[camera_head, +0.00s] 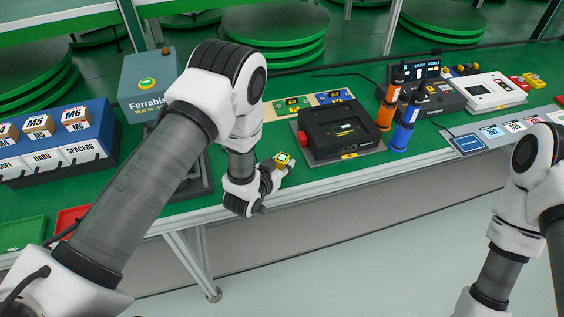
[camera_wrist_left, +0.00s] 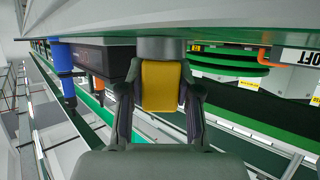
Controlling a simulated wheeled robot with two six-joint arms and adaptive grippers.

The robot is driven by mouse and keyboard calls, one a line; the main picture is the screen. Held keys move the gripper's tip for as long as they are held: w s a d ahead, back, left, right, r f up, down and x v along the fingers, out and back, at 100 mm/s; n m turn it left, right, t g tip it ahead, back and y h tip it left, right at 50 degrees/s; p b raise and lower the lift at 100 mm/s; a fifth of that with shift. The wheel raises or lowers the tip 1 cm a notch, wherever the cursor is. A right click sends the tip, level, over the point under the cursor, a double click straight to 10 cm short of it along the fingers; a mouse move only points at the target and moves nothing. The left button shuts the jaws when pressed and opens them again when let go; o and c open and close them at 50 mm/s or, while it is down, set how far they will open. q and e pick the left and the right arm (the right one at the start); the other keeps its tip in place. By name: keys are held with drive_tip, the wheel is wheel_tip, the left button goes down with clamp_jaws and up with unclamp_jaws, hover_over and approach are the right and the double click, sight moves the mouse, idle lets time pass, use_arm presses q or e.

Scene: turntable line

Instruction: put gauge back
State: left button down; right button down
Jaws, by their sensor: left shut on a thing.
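The gauge (camera_head: 283,159) is a small yellow block with a lit greenish screen. My left gripper (camera_head: 275,171) is shut on it near the front edge of the green bench, left of the black device. In the left wrist view, the yellow gauge (camera_wrist_left: 160,84) sits between the two dark fingers of my left gripper (camera_wrist_left: 160,98). Whether the gauge touches the bench top cannot be told. My right arm shows at the right of the head view, but its gripper is out of view.
A black device (camera_head: 338,130) stands on the bench (camera_head: 225,190) right of the gripper. Beside it stand an orange bottle (camera_head: 389,105) and a blue bottle (camera_head: 405,128). A tan strip with small displays (camera_head: 293,103) lies behind. Labelled bins (camera_head: 55,140) and a grey-blue box (camera_head: 150,75) stand left.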

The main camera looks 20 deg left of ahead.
use_arm(q)
drive_tip(key=shift+f, duration=0.15)
drive_tip(key=c, duration=0.8)
unclamp_jaws()
drive_tip(key=shift+r, duration=0.2)
drive_tip(key=b+v, duration=0.1)
drive_tip(key=v, duration=1.1)
